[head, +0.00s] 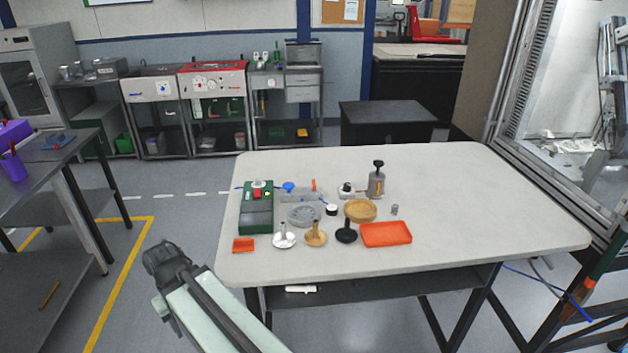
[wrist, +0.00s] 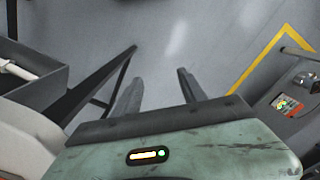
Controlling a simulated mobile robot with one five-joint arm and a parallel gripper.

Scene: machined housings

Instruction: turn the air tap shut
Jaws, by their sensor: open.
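Small fittings stand at the back left of the pale table (head: 480,210) in the head view. One has a round blue knob (head: 289,187); beside it is a small upright orange lever (head: 314,185) by a grey block (head: 298,196). I cannot tell which of these is the air tap, nor how its handle is set. My gripper (wrist: 158,90) is open and empty in the wrist view, its two fingers apart over bare floor. In the head view my arm's dark end (head: 163,258) is off the table's left edge, well short of the fittings.
A green box (head: 256,215) with a red button stands at the table's left. The table's right half is clear.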

